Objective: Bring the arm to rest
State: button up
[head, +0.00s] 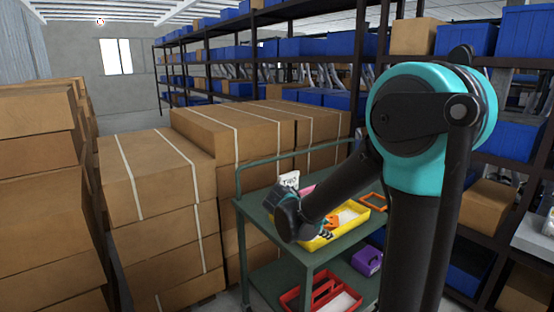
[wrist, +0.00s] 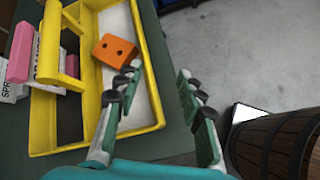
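My gripper (wrist: 158,74) is open in the wrist view, with clear space between its two fingers and nothing held. It hangs over the right edge of a yellow tray (wrist: 40,115), and its left finger overlaps the tray's rim in the picture. An orange block (wrist: 113,49) with dark holes lies in the tray. In the head view my arm reaches down in front of the green cart (head: 256,209). The yellow tray (head: 347,233) shows there on the cart's top, and my forearm hides part of it. My fingertips are hard to make out in that view.
Strapped cardboard boxes (head: 160,180) stand left of the cart. A red tray (head: 322,298) and a purple box (head: 367,260) sit on its lower shelf. Shelving with blue bins (head: 520,137) runs behind. A wooden barrel (wrist: 275,143) is at lower right in the wrist view, with bare floor above it.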

jog(key=s+d+f+m+y, duration=0.1)
jog(key=s+f+m+y, duration=0.3)
jog(key=s+m, duration=0.5)
jog(key=s+d+f+m+g+y, duration=0.1)
jog(key=s+f+m+y, duration=0.3)
jog(key=s+m, duration=0.4)
jog(key=shift+s+d+f+m, duration=0.4)
jog(key=shift+d+f+m, duration=0.2)
jog(key=shift+d+f, duration=0.15)
